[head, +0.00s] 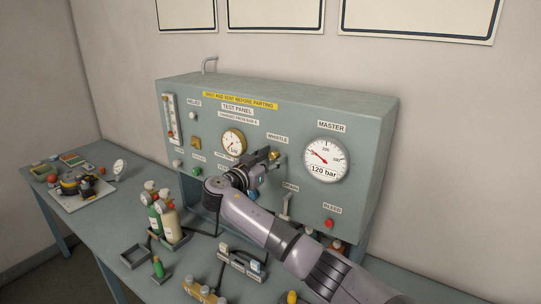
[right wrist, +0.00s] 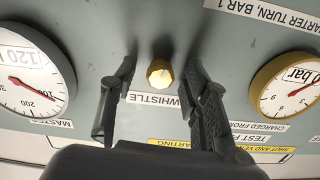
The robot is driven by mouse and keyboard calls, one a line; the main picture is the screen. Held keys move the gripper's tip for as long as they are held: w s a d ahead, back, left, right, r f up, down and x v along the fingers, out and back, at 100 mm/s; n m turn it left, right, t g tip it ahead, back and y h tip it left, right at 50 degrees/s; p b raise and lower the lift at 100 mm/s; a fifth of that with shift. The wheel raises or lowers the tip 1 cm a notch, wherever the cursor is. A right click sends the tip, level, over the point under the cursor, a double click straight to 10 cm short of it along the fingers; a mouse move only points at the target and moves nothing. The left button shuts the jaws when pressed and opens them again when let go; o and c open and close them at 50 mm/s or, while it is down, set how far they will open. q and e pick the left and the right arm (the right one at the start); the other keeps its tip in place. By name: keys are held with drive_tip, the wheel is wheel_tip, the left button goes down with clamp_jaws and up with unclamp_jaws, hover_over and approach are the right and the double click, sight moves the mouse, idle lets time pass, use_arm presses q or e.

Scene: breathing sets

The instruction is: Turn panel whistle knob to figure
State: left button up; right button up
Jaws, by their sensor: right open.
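The whistle knob (right wrist: 159,73) is a small brass, faceted knob on the grey-green test panel (head: 370,125). In the right wrist view, which is upside down, it sits beside the WHISTLE label (right wrist: 150,99). My right gripper (right wrist: 161,70) is open, with one finger on each side of the knob and a visible gap to both. In the head view the right gripper (head: 265,164) is at the panel front below the WHISTLE label (head: 277,139). The master gauge (head: 326,159) carries a "120 bar" plate and a red needle. My left gripper is not in view.
A smaller brass-rimmed gauge (head: 233,142) is left of the whistle label. A red bleed knob (head: 329,223) is at the lower right. Bottles (head: 167,219) and a small rack (head: 241,260) stand on the bench before the panel. A tray (head: 84,201) lies far left.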

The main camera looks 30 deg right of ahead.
clamp_jaws()
idle(0.5)
